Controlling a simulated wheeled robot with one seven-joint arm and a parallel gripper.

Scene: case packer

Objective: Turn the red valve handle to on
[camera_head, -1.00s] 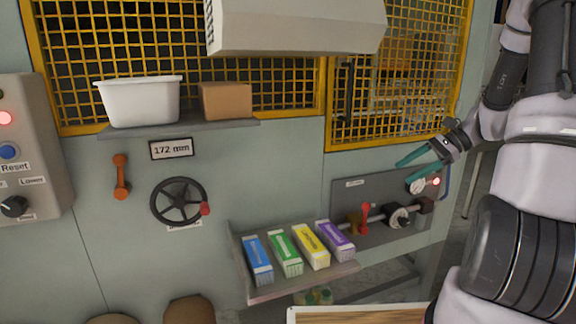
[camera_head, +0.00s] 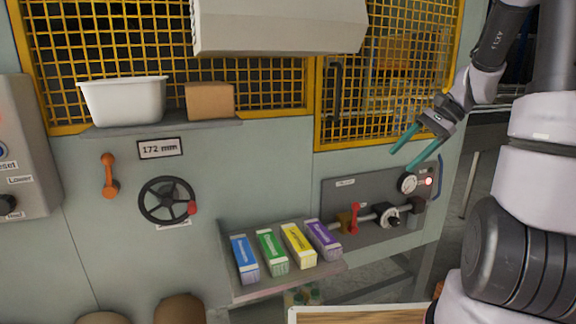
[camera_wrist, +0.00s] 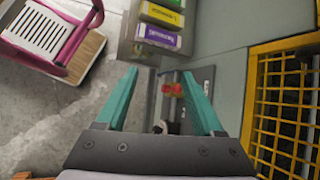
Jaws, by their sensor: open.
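The red valve handle (camera_head: 354,217) sits on a pipe on the grey panel (camera_head: 335,193) at the right of the machine, and its lever points upward. It also shows between my fingers, some way beyond them, in the wrist view (camera_wrist: 173,89). A brass-coloured fitting (camera_head: 344,222) is just left of it. My gripper (camera_head: 399,160) is open and empty, with teal fingers. In the head view it is above and right of the handle, apart from it. In the wrist view, both fingers (camera_wrist: 160,108) are spread wide.
A shelf (camera_head: 290,288) with several coloured boxes juts out left of the valve. Yellow mesh guarding (camera_head: 312,120) is above. A pink-framed chair or cart (camera_wrist: 62,35) stands on the floor.

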